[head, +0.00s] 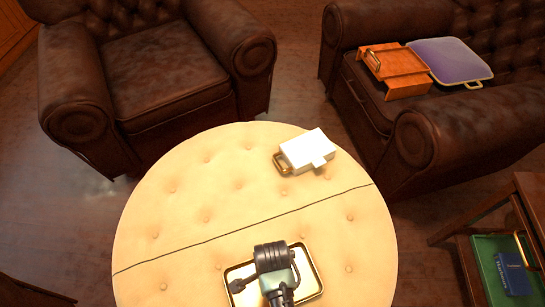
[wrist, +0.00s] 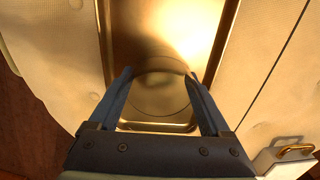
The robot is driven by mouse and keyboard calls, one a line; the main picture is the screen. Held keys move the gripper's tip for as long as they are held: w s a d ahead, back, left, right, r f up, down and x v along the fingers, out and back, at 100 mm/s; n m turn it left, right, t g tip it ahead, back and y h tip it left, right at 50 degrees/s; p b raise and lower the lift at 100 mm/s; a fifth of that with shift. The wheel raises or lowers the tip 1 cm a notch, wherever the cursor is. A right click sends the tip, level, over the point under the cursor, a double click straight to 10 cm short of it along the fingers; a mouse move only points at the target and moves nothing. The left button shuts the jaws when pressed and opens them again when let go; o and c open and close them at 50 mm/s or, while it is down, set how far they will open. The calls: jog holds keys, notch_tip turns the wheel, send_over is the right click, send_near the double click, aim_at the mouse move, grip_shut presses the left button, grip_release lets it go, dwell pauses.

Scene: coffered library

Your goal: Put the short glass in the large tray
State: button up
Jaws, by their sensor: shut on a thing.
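A rectangular gold-rimmed tray (head: 308,266) lies on the round cream ottoman, at the bottom middle of the head view. My gripper (head: 272,260) is right over it and hides much of it. In the wrist view my gripper (wrist: 159,76) is shut on the short glass (wrist: 160,97), a clear round outline between the two fingers. The tray's shiny gold floor (wrist: 180,28) and near rim show through and behind the glass. The glass is hidden in the head view. I cannot tell whether its base touches the tray.
The cream ottoman (head: 205,190) is mostly bare. A white block-like object with a gold handle (head: 308,150) lies on it at the far right. An orange wooden tray (head: 395,66) and a purple tray (head: 449,60) rest on the sofa. A green tray (head: 488,262) is on the side table.

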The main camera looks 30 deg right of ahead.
jog(key=o, duration=1.4)
jog(key=shift+r, duration=0.1)
notch_tip(320, 180, up, 12)
jog(key=p, duration=0.4)
jog(key=shift+p, duration=0.4)
